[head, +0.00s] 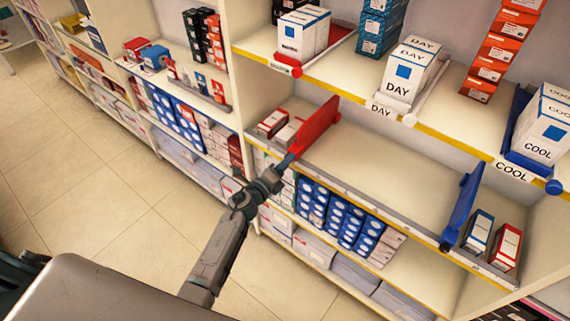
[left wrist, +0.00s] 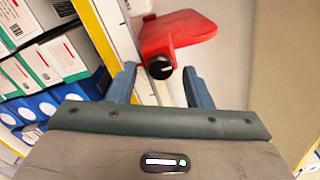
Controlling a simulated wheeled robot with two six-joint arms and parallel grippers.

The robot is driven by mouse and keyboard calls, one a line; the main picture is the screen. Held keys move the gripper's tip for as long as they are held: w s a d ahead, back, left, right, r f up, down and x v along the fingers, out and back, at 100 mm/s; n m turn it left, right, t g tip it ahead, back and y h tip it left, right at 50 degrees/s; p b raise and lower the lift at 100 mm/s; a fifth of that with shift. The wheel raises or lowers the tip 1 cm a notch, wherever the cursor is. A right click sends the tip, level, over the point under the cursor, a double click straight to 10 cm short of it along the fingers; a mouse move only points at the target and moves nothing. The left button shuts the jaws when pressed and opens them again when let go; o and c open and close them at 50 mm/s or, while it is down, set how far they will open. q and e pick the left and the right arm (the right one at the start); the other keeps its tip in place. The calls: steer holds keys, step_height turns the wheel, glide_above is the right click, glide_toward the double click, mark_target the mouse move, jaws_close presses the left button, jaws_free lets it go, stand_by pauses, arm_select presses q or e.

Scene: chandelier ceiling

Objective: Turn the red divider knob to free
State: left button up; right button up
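The red divider (head: 318,128) stands upright on the middle shelf, and its red plate also shows in the left wrist view (left wrist: 188,28). Its knob (left wrist: 160,68) has a dark round face with a pale mark on a red mount at the shelf's front edge. My left gripper (left wrist: 158,73) is open, with one blue finger on each side of the knob and visible gaps to it. In the head view my left gripper (head: 290,162) reaches the divider's front end and hides the knob. My right gripper is not in view.
A blue divider (head: 463,208) stands farther right on the same shelf, with bare shelf (head: 390,175) between the two. Small boxes (head: 273,122) sit left of the red divider. Trays with DAY boxes (head: 408,75) and COOL boxes (head: 545,130) are on the shelf above.

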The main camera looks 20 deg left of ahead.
arm_select(q)
steer(key=b+v, duration=0.1)
steer(key=v, duration=0.9)
steer(key=shift+s+b, duration=0.3)
steer(key=shift+s, duration=0.1)
steer(key=shift+a, duration=0.15)
steer(key=s+a+f+n+g+y, duration=0.25)
steer(key=s+f+n, duration=0.25)
steer(key=f, duration=0.6)
steer(key=s+a+f+n+g+y, duration=0.25)
steer(key=s+f+n, duration=0.25)
steer(key=f, duration=0.5)
steer(key=s+a+f+n+g+y, duration=0.1)
steer(key=s+a+f+n, duration=0.3)
steer(key=f, duration=0.7)
steer(key=s+f+n+g, duration=0.3)
steer(key=s+f+n, duration=0.1)
steer(key=s, duration=0.7)
steer(key=s+f+n+g, duration=0.3)
steer(key=s+f, duration=0.4)
steer(key=s, duration=0.4)
steer(key=s+f+n+g+y, duration=0.1)
steer(key=s+f+n+g, duration=0.2)
steer(key=s, duration=0.8)
step_height(320, 180, down, 3)
steer(key=shift+s+d+n+g, duration=0.2)
steer(key=shift+d+n+g, duration=0.2)
steer(key=shift+n, duration=0.6)
